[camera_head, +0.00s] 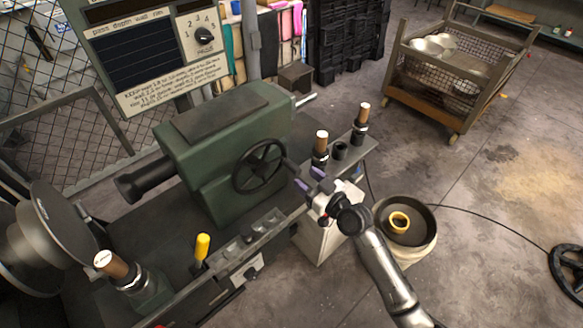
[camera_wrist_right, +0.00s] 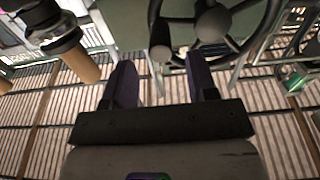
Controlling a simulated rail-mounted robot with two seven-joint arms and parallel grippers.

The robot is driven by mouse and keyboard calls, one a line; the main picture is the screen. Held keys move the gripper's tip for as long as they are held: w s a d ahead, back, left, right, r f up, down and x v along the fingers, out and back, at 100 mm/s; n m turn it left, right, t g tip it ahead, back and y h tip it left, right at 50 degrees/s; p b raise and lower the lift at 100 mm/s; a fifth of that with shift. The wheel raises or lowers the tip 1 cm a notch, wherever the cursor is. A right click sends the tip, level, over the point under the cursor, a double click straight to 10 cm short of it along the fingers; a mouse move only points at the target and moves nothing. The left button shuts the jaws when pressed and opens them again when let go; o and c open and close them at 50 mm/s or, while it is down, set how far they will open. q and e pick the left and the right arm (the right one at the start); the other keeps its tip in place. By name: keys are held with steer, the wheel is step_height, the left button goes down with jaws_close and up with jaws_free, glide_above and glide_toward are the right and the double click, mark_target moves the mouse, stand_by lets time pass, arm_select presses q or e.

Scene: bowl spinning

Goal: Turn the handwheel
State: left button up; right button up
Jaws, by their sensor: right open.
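The black spoked handwheel (camera_head: 258,166) is on the front of the green machine housing (camera_head: 225,150). In the right wrist view the handwheel (camera_wrist_right: 212,24) shows at the top, partly cut off, with a rounded handle knob (camera_wrist_right: 160,48) on its rim. My right gripper (camera_head: 309,179) is open and just right of the handwheel, its purple fingers pointing toward it. In the wrist view the knob appears between the two fingertips (camera_wrist_right: 160,66), a little beyond them; I see no contact. My left gripper is not in view.
Wooden-topped handles (camera_head: 321,144) stand on the bench right of the wheel. A yellow-handled lever (camera_head: 202,247) is at the front. A round bin (camera_head: 428,220) with a yellow ring stands beside my right arm. A wheeled cart (camera_head: 458,70) is at the back right.

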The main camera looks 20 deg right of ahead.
mark_target(291, 167)
steer(key=b+x, duration=0.1)
steer(key=x, duration=0.5)
steer(key=shift+w+a, duration=0.1)
steer(key=shift+w, duration=0.2)
jaws_close()
stand_by(0.4)
